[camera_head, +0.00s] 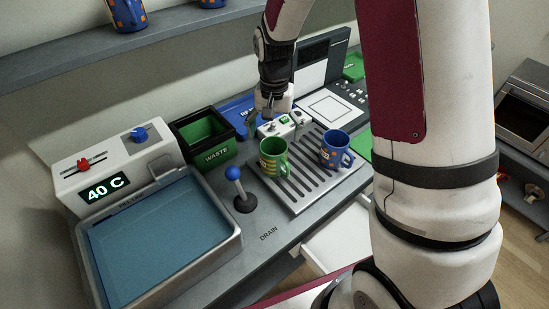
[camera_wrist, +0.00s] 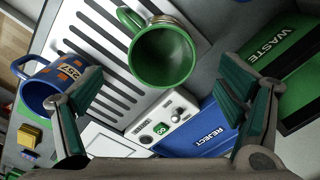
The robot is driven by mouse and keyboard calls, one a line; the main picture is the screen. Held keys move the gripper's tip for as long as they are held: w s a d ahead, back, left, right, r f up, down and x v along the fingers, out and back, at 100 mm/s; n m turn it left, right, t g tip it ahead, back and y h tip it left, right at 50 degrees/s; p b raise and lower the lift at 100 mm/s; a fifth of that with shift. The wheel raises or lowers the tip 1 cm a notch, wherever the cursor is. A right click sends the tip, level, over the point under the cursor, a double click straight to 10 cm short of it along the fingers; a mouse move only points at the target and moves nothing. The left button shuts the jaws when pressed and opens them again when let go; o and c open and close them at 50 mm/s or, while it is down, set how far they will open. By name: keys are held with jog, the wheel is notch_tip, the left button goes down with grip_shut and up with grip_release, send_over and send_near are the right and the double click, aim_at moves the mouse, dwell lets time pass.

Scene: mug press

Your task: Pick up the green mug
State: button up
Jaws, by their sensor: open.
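The green mug (camera_head: 273,157) stands upright on the slotted drain tray (camera_head: 296,199) in the head view, its handle toward the lower right. In the wrist view the green mug (camera_wrist: 162,56) shows from above, empty inside, with its handle at the upper left. My gripper (camera_head: 268,112) is behind and above the mug in the head view. In the wrist view my gripper (camera_wrist: 165,100) has its two fingers wide apart with nothing between them, and the mug lies beyond the fingertips. I see no contact with the mug.
A blue mug (camera_head: 336,149) with orange marks stands on the tray to the right, close to one finger in the wrist view. A green waste bin (camera_head: 215,153), a blue-knobbed lever (camera_head: 238,190) and a small button panel (camera_head: 284,126) are nearby. A water basin (camera_head: 165,240) is at left.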

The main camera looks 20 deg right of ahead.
aim_at(273, 157)
notch_tip(273, 157, down, 10)
jog(key=shift+a+f+p, duration=0.1)
jog(key=shift+a+p, duration=0.05)
jog(key=shift+p, duration=0.7)
jog(key=c, duration=1.5)
